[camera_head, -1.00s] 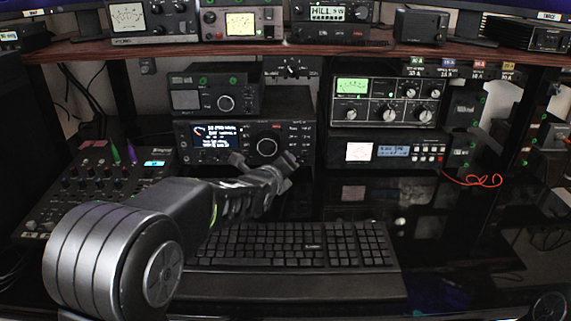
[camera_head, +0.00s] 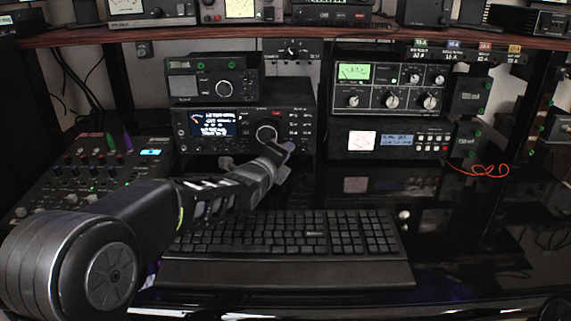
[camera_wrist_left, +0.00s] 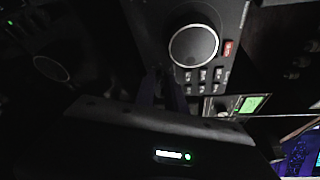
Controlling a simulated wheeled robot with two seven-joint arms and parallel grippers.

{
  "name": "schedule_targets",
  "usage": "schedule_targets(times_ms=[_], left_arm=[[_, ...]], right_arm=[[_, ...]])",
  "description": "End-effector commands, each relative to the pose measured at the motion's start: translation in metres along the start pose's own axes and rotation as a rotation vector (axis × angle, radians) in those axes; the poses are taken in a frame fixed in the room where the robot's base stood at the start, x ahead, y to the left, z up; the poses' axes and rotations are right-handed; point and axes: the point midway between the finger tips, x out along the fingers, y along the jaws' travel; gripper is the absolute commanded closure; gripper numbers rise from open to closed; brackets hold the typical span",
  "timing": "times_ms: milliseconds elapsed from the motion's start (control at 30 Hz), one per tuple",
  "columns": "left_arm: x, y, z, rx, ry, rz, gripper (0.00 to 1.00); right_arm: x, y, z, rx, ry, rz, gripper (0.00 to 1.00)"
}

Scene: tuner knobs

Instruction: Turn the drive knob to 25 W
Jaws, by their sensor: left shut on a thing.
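The black transceiver (camera_head: 186,146) stands on the desk, with a lit blue display and a large round tuning knob (camera_head: 267,133) on its front. My left gripper (camera_head: 287,148) reaches its front, low and to the right of the tuning knob. In the left wrist view, the dark fingers of my left gripper (camera_wrist_left: 164,88) are close together beside the tuning knob (camera_wrist_left: 193,46) and small buttons. They are shut on a small control, taken as the drive knob, which they hide. No pointer or watt setting on it can be read. My right gripper is not in view.
A keyboard (camera_head: 290,238) lies under my left arm. A mixer with small knobs (camera_head: 85,183) sits at left. A smaller radio (camera_head: 213,80) rests on the transceiver. A tuner with meter and knobs (camera_head: 390,85) stands at right, under the wooden shelf (camera_head: 400,35).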

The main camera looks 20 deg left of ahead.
Motion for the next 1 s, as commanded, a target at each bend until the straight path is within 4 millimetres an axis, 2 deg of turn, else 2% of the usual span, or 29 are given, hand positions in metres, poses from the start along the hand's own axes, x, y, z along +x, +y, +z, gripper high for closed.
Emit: schedule_targets(times_ms=[267, 300, 567, 867, 1000], left_arm=[[0.000, 0.001, 0.000, -0.010, 0.001, 0.001, 1.00], [0.000, 0.001, 0.000, -0.010, 0.001, 0.001, 0.83], [0.000, 0.000, 0.000, -0.009, 0.001, 0.000, 0.63], [-0.003, -0.001, 0.000, -0.008, 0.001, -0.001, 0.63], [-0.015, -0.003, 0.001, -0.010, 0.001, -0.002, 0.63]], right_arm=[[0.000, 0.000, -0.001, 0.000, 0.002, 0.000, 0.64], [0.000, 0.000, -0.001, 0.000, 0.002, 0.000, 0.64], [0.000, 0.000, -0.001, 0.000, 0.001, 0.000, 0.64], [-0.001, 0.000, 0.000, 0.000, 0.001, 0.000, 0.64], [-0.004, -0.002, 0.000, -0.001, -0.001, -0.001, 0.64]])
